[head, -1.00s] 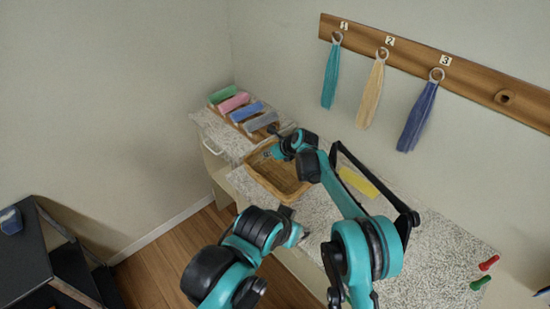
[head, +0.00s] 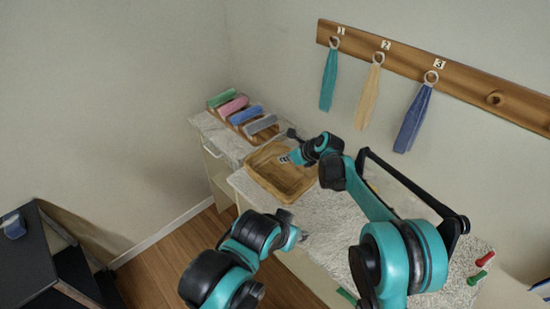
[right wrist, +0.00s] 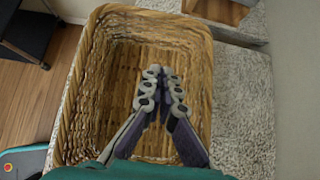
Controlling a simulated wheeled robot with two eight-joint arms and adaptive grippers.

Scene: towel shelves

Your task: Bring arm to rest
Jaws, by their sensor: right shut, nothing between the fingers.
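My right gripper (head: 287,158) is shut and empty, held over the wicker basket (head: 254,184) on the counter. In the right wrist view its fingertips (right wrist: 161,82) meet above the inside of the basket (right wrist: 208,75), whose visible floor is bare. My right arm reaches across the counter from the lower right. My left arm is low in the middle of the head view, in front of the counter edge. Only a small grey tip of the left gripper (head: 304,238) shows, and its fingers cannot be made out.
Rolled towels (head: 247,114) in green, pink, blue and grey lie on a rack behind the basket. Teal, beige and blue towels (head: 413,120) hang from a numbered wooden rail (head: 464,80). A black shelf unit (head: 30,262) stands left. Red and green handles (head: 485,259) lie right.

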